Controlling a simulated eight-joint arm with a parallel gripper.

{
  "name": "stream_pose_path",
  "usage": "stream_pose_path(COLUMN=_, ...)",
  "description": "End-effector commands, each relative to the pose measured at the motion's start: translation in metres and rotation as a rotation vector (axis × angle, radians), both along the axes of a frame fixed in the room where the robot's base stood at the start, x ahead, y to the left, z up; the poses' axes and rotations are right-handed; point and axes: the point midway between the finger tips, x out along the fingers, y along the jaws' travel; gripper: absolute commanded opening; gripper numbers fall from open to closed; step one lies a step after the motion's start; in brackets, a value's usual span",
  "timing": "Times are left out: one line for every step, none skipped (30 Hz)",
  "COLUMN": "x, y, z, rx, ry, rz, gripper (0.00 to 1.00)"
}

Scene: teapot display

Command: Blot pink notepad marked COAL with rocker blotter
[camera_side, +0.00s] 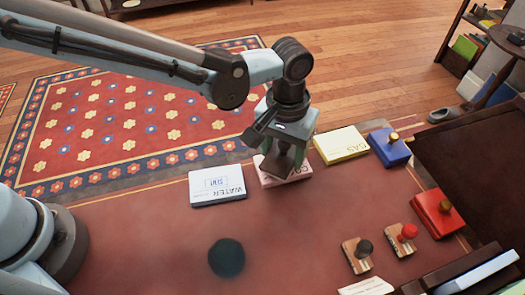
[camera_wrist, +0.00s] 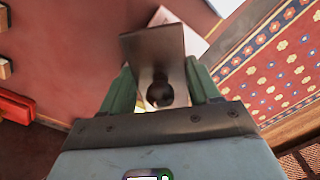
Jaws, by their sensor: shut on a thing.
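My gripper (camera_side: 282,146) points down over the pink notepad marked COAL (camera_side: 297,171). Its green fingers are shut on the dark knob of the rocker blotter (camera_side: 275,167). In the wrist view the blotter (camera_wrist: 140,48) is a brown-grey plate with a round black knob between the fingers (camera_wrist: 162,92). The blotter covers the middle of the pink notepad and part of its lettering. A pale corner of the notepad shows beyond the plate in the wrist view (camera_wrist: 194,42). I cannot tell whether the blotter touches the paper.
The white WATER notepad (camera_side: 217,193), with a blue stamp mark, lies to the left. The yellow GAS notepad (camera_side: 341,146) and a blue box (camera_side: 390,151) lie right. A red box (camera_side: 437,214) and two knobbed stamps (camera_side: 357,256) (camera_side: 399,241) stand front right. A dark disc (camera_side: 226,258) lies in front.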

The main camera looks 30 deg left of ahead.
Motion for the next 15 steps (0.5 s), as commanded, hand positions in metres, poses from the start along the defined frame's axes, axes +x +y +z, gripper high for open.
stream_pose_path(x=0.0000, y=0.0000, z=-0.0005, rx=0.000, ry=0.000, rz=0.000, gripper=0.35)
stream_pose_path(x=0.0001, y=0.0000, z=-0.0007, rx=0.000, ry=0.000, rz=0.000, gripper=0.35)
stream_pose_path(x=0.0001, y=0.0000, z=-0.0011, rx=0.000, ry=0.000, rz=0.000, gripper=0.35)
stream_pose_path(x=0.0001, y=0.0000, z=-0.0014, rx=0.000, ry=0.000, rz=0.000, gripper=0.35)
stream_pose_path(x=0.0001, y=0.0000, z=-0.0017, rx=0.000, ry=0.000, rz=0.000, gripper=0.35)
stream_pose_path(x=0.0001, y=-0.0001, z=-0.0020, rx=0.000, ry=0.000, rz=0.000, gripper=0.35)
stream_pose_path(x=0.0001, y=0.0000, z=-0.0023, rx=0.000, ry=0.000, rz=0.000, gripper=0.35)
stream_pose_path(x=0.0001, y=0.0000, z=-0.0026, rx=0.000, ry=0.000, rz=0.000, gripper=0.35)
stream_pose_path(x=0.0001, y=-0.0001, z=-0.0028, rx=0.000, ry=0.000, rz=0.000, gripper=0.35)
stream_pose_path(x=0.0000, y=-0.0001, z=-0.0027, rx=0.000, ry=-0.001, rz=0.000, gripper=0.35)
stream_pose_path(x=-0.0002, y=-0.0001, z=-0.0027, rx=0.000, ry=-0.003, rz=0.000, gripper=0.35)
stream_pose_path(x=-0.0008, y=-0.0001, z=-0.0027, rx=0.000, ry=-0.011, rz=-0.001, gripper=0.35)
stream_pose_path(x=-0.0015, y=0.0000, z=-0.0028, rx=0.001, ry=-0.021, rz=-0.001, gripper=0.35)
stream_pose_path(x=-0.0023, y=0.0001, z=-0.0029, rx=0.002, ry=-0.034, rz=-0.002, gripper=0.35)
stream_pose_path(x=-0.0035, y=-0.0003, z=-0.0027, rx=0.001, ry=-0.057, rz=-0.003, gripper=0.35)
